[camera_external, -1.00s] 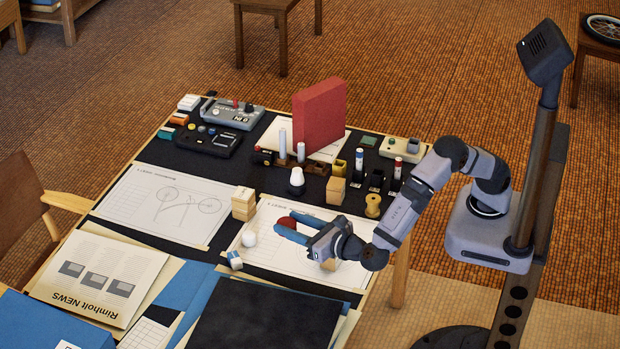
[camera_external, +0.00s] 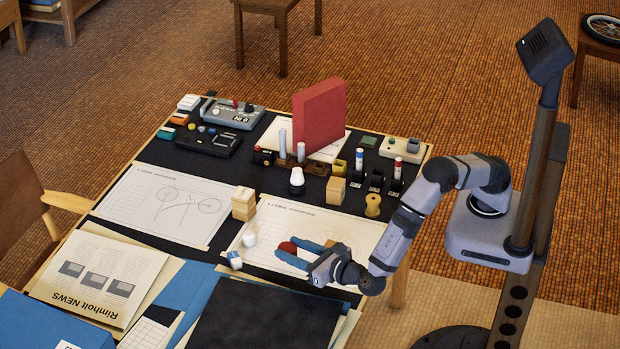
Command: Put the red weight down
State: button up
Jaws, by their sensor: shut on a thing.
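The red weight (camera_external: 287,248) is a small rounded red piece held between the blue fingertips of my gripper (camera_external: 288,247). My gripper is shut on it, low over the drawing sheet (camera_external: 353,229) at the right front of the board. The fingers hide part of the weight. I cannot tell whether its underside touches the sheet.
A white rounded piece (camera_external: 249,239) and a small blue-and-white block (camera_external: 234,260) lie left of my gripper. Stacked wooden blocks (camera_external: 243,204) stand behind them. A white knob-shaped piece (camera_external: 297,181), a yellow spool (camera_external: 373,205) and a tall red block (camera_external: 319,115) stand farther back.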

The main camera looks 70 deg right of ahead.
aim_at(295, 272)
jog(key=shift+f, duration=1.75)
jog(key=shift+f, duration=0.1)
jog(key=shift+f+b, duration=0.3)
jog(key=shift+f, duration=0.05)
jog(key=shift+c, duration=0.2)
jog(key=shift+s+d+f, duration=0.1)
jog(key=shift+f, duration=0.1)
